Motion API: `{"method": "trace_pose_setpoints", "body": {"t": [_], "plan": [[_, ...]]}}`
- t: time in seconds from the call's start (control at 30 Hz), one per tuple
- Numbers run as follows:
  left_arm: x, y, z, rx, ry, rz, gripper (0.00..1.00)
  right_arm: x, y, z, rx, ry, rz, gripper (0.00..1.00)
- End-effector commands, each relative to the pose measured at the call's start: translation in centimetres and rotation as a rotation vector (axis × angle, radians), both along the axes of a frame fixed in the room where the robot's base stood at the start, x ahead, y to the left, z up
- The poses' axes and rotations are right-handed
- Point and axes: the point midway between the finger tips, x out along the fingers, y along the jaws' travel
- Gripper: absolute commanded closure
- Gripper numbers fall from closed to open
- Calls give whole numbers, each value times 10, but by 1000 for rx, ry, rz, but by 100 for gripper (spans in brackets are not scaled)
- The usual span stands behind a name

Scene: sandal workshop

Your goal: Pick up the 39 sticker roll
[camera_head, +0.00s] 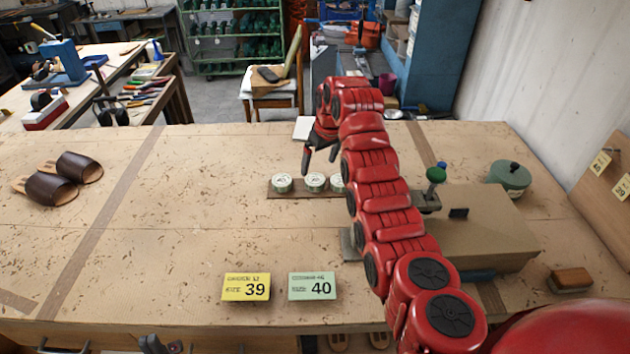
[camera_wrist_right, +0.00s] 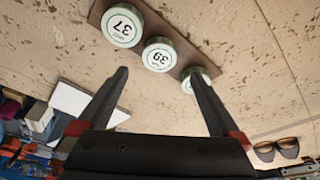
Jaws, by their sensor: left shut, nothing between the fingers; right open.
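The 39 sticker roll (camera_head: 315,181) is the middle one of three pale-topped green rolls on a brown strip (camera_head: 298,195). In the right wrist view its label reads 39 (camera_wrist_right: 159,55), just beyond and between my fingertips. The 37 roll (camera_wrist_right: 122,26) is beside it; a third roll (camera_wrist_right: 188,85) is partly behind a finger, its number hidden. My right gripper (camera_head: 320,158) is open and empty above and behind the rolls; its fingers also show in the right wrist view (camera_wrist_right: 158,74). My left gripper (camera_head: 160,346) is shut and empty at the bottom edge.
A yellow 39 card (camera_head: 246,287) and a green 40 card (camera_head: 312,286) lie near the table's front edge. Brown sandals (camera_head: 78,168) are at left. A box-shaped device (camera_head: 480,225), green pot (camera_head: 508,175) and brush (camera_head: 570,280) are at right. The middle left is clear.

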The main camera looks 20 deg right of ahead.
Motion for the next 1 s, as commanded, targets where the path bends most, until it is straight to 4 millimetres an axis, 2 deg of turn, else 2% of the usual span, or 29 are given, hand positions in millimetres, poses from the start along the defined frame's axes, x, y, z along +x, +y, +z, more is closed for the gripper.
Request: {"method": "trace_pose_setpoints", "body": {"t": [0.03, 0.23, 0.43, 0.7, 0.97, 1.0], "plan": [[0, 0, 7, 0, 0, 0, 100, 1, 1, -3, 0, 2, 0, 0], [0, 0, 12, 0, 1, 0, 100, 6, 2, -16, 0, -3, 1, 0], [0, 0, 38, 0, 0, 0, 100, 9, 3, -43, 2, 6, 2, 0], [0, 0, 39, 0, 0, 0, 100, 16, 4, -64, 0, -1, 1, 0], [0, 0, 39, 0, 1, 0, 100, 17, 4, -66, -1, -2, 1, 0], [0, 0, 39, 0, 1, 0, 100, 17, 4, -66, 0, -2, 1, 5]]}}
